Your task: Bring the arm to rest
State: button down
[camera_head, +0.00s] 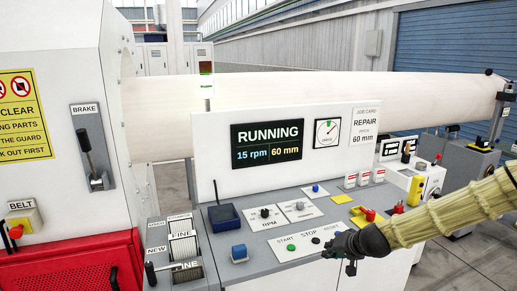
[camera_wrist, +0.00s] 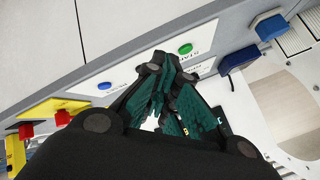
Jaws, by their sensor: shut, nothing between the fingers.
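The gripper is shut and empty, over the front edge of the control desk, just right of the START/STOP/RESET panel (camera_head: 303,247). In the wrist view the shut gripper (camera_wrist: 158,72) has its teal finger pads close together. Past the fingertips lie the green START button (camera_wrist: 185,48) and a blue button (camera_wrist: 105,86). I cannot tell whether the fingers touch the desk. The gripper hides part of the panel.
The machine's display (camera_head: 267,143) reads RUNNING, 15 rpm, 60 mm. A large pale roll (camera_head: 290,95) spans behind the desk. A brake lever (camera_head: 86,145) stands at left, above a red cabinet (camera_head: 75,265). Bare floor (camera_head: 450,268) shows at lower right.

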jog(key=s+a+f+n+g+h+b, duration=0.1)
jog(key=s+a+f+g, duration=0.1)
jog(key=s+f, duration=0.85)
jog(key=s+a+f+g+h+b, duration=0.1)
jog(key=s+f+g+b, duration=0.1)
jog(key=s+f, duration=0.9)
jog(key=s+f+g+b, duration=0.1)
jog(key=s+f, duration=0.4)
jog(key=s, duration=0.3)
jog(key=s+d+f+n+g+h+b, duration=0.1)
jog(key=s+f, duration=0.4)
jog(key=s, duration=0.4)
jog(key=s+d+f+n+g+h+b, duration=0.1)
jog(key=s+f+g, duration=0.1)
jog(key=s+f, duration=0.3)
jog(key=s, duration=0.3)
jog(key=shift+s+d+f, duration=0.15)
jog(key=shift+s+f, duration=0.05)
jog(key=shift+s, duration=0.2)
